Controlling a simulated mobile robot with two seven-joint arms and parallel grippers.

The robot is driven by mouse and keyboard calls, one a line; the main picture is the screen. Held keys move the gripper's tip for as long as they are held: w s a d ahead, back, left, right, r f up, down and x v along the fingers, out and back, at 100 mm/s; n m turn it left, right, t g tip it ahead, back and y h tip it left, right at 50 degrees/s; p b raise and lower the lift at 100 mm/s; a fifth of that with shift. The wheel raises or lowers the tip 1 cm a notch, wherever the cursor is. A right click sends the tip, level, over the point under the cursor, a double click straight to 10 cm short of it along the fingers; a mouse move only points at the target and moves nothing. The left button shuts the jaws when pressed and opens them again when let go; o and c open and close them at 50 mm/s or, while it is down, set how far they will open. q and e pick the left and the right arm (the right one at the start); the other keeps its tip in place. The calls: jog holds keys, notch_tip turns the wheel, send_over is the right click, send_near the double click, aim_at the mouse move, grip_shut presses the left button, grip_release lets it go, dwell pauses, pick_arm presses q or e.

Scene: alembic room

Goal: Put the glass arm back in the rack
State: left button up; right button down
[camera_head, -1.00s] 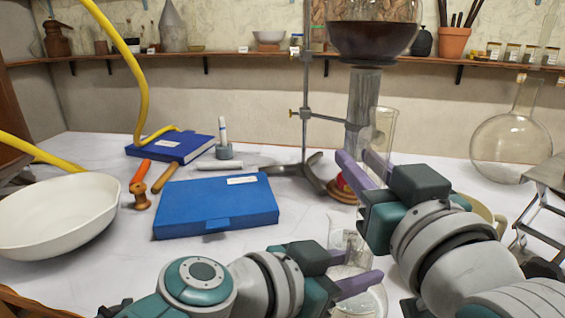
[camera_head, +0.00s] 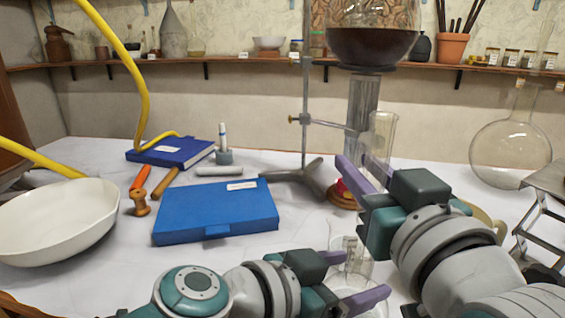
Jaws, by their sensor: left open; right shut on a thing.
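A clear glass tube (camera_head: 382,128) stands upright above my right gripper (camera_head: 362,172). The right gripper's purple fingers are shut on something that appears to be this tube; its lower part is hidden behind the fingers. My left gripper (camera_head: 352,280) is low at the front with its purple fingers apart. Another clear glass piece (camera_head: 351,243) shows just behind and between the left fingers; I cannot tell whether they touch it. I cannot clearly make out the rack or say which glass is the arm.
A metal stand (camera_head: 305,150) stands behind the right gripper, near a large flask of dark liquid (camera_head: 370,45). A blue box (camera_head: 215,208), a white bowl (camera_head: 60,225) and a blue book (camera_head: 170,152) lie to the left. A round flask (camera_head: 510,150) stands at the right.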

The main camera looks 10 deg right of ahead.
pick_arm(q)
jog(key=p+v, duration=0.2)
jog(key=v, duration=0.2)
jog(key=shift+r, duration=0.15)
jog(key=s+a+r+p, duration=0.3)
jog(key=a+r+p, duration=0.3)
jog(key=r, duration=0.1)
jog(key=shift+s, duration=0.2)
jog(key=shift+a, duration=0.15)
